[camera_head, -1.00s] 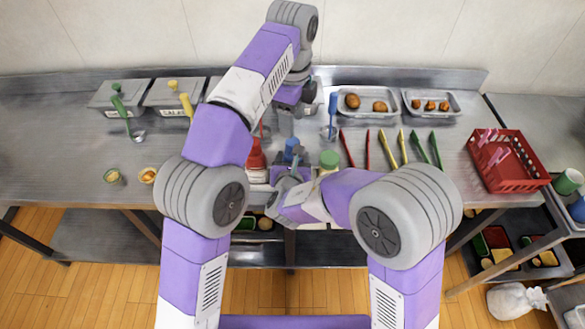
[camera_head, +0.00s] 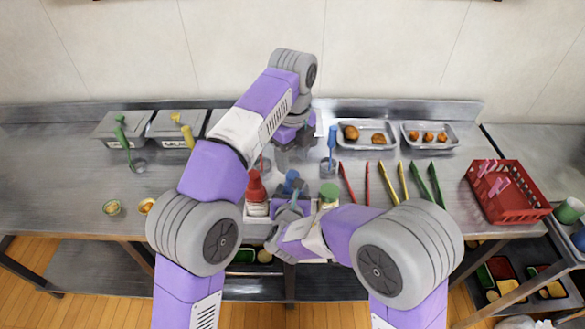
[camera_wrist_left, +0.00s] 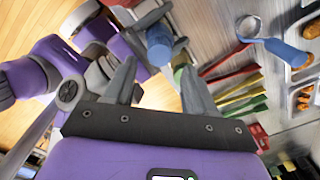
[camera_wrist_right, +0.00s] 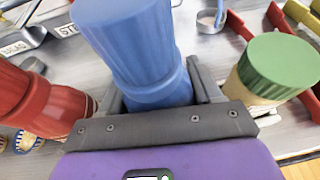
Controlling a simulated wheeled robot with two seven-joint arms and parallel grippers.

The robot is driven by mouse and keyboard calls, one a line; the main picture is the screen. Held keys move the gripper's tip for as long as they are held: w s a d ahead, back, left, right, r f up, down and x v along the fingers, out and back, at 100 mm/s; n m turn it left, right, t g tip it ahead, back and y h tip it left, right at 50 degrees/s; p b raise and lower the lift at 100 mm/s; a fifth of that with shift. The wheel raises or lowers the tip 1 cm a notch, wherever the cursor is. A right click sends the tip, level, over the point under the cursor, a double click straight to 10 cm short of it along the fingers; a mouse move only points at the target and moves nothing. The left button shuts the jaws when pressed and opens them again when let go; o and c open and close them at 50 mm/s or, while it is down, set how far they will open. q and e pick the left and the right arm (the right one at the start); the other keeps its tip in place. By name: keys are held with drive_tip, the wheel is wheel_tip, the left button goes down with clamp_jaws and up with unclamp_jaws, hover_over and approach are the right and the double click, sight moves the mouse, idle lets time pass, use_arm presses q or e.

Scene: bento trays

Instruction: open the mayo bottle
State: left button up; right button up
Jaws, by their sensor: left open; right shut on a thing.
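The bottle with the blue top (camera_head: 291,183), which I take to be the mayo, stands between a red-topped bottle (camera_head: 256,190) and a green-topped one (camera_head: 329,194). My right gripper (camera_head: 288,207) is shut on this blue-topped bottle, with a finger on either side. The blue top (camera_wrist_right: 135,45) fills the middle of the right wrist view and looks closed. My left gripper (camera_head: 287,152) is open above and behind the bottle in the head view. In the left wrist view the blue top (camera_wrist_left: 159,48) shows beyond and between the spread fingers. The bottle's lower part is mostly hidden.
Red, yellow and green tongs (camera_head: 398,182) lie to the right, before two metal food trays (camera_head: 368,147). A red basket (camera_head: 512,205) stands at the right end. Lidded containers (camera_head: 122,130) stand at the back left. A blue-handled ladle (camera_head: 332,140) is close to my left gripper.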

sight(292, 174)
use_arm(q)
drive_tip(key=shift+f, duration=3.3)
